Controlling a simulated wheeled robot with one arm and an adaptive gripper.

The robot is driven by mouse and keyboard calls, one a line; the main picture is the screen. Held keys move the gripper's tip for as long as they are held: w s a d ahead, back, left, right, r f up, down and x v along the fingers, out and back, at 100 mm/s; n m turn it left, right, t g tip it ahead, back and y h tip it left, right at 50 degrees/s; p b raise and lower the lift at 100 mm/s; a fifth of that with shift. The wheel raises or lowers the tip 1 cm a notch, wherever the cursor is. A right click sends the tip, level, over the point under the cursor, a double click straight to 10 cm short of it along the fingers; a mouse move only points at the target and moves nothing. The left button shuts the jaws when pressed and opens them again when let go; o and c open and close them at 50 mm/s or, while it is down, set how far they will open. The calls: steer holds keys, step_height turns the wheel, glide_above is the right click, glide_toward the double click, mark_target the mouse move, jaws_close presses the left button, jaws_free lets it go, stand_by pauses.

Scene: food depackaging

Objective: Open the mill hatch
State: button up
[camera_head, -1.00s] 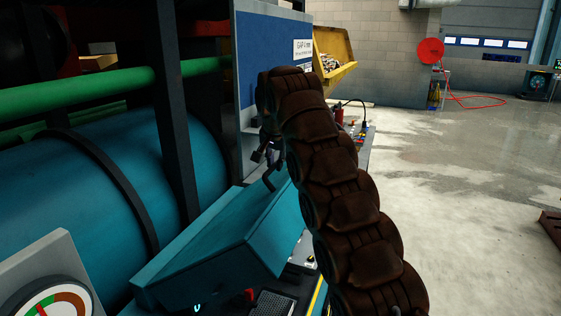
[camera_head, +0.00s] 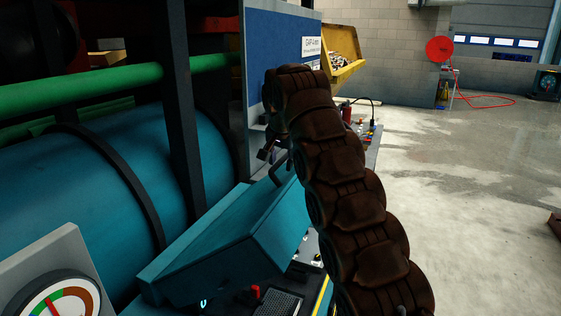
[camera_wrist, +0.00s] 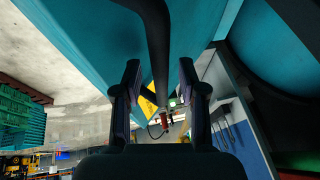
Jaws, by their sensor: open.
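The mill hatch is a teal slanted cover (camera_head: 225,235) in front of the big teal drum in the head view. A dark bent handle (camera_head: 278,170) stands at its upper right end. My gripper (camera_head: 268,150) is at this handle, partly hidden by my brown arm. In the wrist view my gripper (camera_wrist: 160,68) is open, with one finger on each side of the dark handle bar (camera_wrist: 156,35). The bar runs down between the fingers, and I see no clear contact. The teal hatch surface (camera_wrist: 90,30) fills the upper left there.
A green pipe (camera_head: 110,85) and dark upright posts stand left of my arm. A blue panel (camera_head: 258,60) is behind my gripper. A gauge (camera_head: 60,300) is at the lower left. A yellow bin (camera_head: 343,55) is farther back. Open concrete floor lies to the right.

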mark_target(282, 187)
steer(key=shift+s+a+r, duration=0.15)
steer(key=shift+s+r, duration=0.05)
steer(key=shift+r, duration=0.05)
steer(key=shift+s+r, duration=0.1)
steer(key=shift+s, duration=0.05)
steer(key=shift+s, duration=0.25)
steer(key=shift+s, duration=5.6)
steer(key=shift+w, duration=0.1)
